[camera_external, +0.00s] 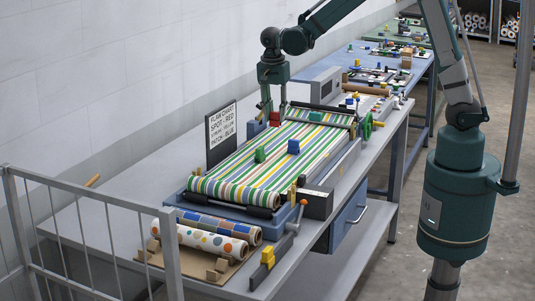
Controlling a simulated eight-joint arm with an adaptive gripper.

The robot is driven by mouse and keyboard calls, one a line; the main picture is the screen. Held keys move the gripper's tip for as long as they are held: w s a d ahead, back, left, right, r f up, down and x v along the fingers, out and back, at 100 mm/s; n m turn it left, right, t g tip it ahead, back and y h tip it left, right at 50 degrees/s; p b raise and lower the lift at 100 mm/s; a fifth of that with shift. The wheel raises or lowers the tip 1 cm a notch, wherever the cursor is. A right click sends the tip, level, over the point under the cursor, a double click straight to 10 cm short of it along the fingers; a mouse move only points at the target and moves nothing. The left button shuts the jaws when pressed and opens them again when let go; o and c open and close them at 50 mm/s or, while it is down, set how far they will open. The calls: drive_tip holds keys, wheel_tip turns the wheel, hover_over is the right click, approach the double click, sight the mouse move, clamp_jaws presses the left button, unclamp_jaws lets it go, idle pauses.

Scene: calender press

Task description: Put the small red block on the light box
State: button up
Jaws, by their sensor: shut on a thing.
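My gripper (273,112) points down near the far left end of the striped sheet (245,165). Its fingers are around the small red block (275,119), and it looks shut on it. The block is small in this view, and I cannot tell whether it touches the surface beneath. A dark box with a white top (316,201) stands at the press's near right corner, and a pale grey box (325,87) stands behind the press. I cannot tell for sure which is the light box.
Green (260,155) and blue (293,147) blocks sit on the striped sheet. A green handwheel (367,125) is at the right. Patterned rolls (205,240) lie in front.

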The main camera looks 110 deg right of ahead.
sight(275, 119)
drive_tip(key=shift+f, duration=1.5)
drive_tip(key=shift+f, duration=2.1)
drive_tip(key=shift+f, duration=0.2)
drive_tip(key=o, duration=0.7)
drive_tip(key=shift+r, duration=0.25)
drive_tip(key=shift+w+a+r, duration=0.15)
drive_tip(key=shift+a+r, duration=0.05)
drive_tip(key=shift+r, duration=1.8)
drive_tip(key=shift+w+a+r, duration=0.15)
drive_tip(key=shift+w+r, duration=0.05)
drive_tip(key=shift+r, duration=1.75)
drive_tip(key=shift+w+a+r, duration=0.15)
drive_tip(key=shift+a+r, duration=0.05)
drive_tip(key=shift+r, duration=1.8)
